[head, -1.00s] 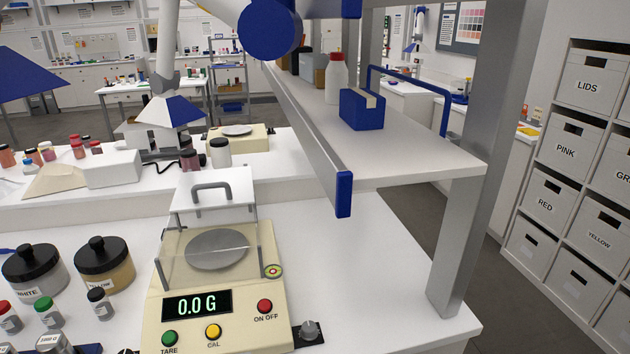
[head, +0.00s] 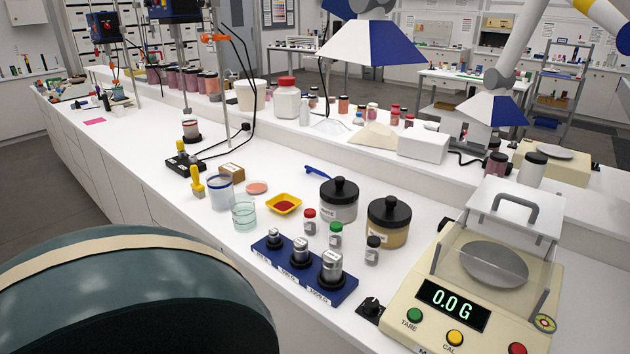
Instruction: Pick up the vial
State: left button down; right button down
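Three small clear vials stand upright on the white bench in the head view, just in front of two black-lidded jars. One is a red-capped vial (head: 310,222), one a green-capped vial (head: 335,236) and one a black-capped vial (head: 373,251). I cannot tell which one the task means. They stand close together but apart. Neither of my grippers is in view.
A blue weight block (head: 305,272) stands in front of the vials, jars (head: 339,201) (head: 389,221) behind, and a balance (head: 480,290) at right. A yellow tray (head: 284,204) and glass beaker (head: 244,213) lie left. A large dark green rounded shape, unidentified, fills the lower left.

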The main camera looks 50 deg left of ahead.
aim_at(309, 218)
jog(key=u, duration=1.75)
jog(key=j+z, duration=0.1)
jog(key=z, duration=0.9)
jog(key=j+z, duration=0.9)
jog(key=k+j+z, duration=0.1)
jog(key=j, duration=0.3)
jog(key=j+z, duration=0.1)
jog(key=j, duration=0.3)
jog(key=k+j+z, duration=0.1)
jog(key=j, duration=0.25)
jog(key=k, duration=0.05)
